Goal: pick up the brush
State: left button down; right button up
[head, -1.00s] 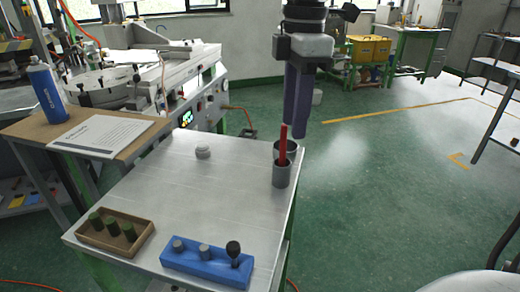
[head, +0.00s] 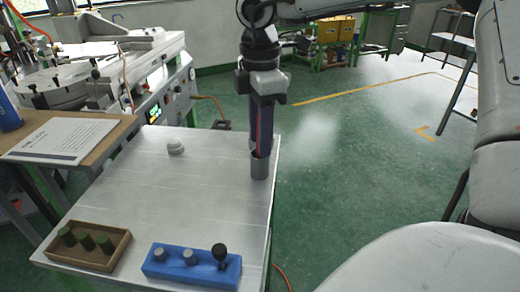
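The brush (head: 258,132) is upright in a grey metal cup (head: 260,168) near the right edge of the table. Only a thin red strip of its handle shows; its lower end is hidden in the cup. My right gripper (head: 262,150) points down over the cup, its long dark purple fingers beside the red handle, tips near the cup's rim. The fingers cover most of the handle, so I cannot tell whether they are shut on it. My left gripper is not in view.
The light metal table (head: 170,195) holds a brown tray (head: 88,262) with green pegs, a blue block (head: 190,268) with several knobs, and a small white object (head: 175,146). A side table with a paper sheet (head: 62,138) stands at left. The table's middle is clear.

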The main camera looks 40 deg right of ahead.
jog(key=shift+f, duration=0.45)
grip_shut()
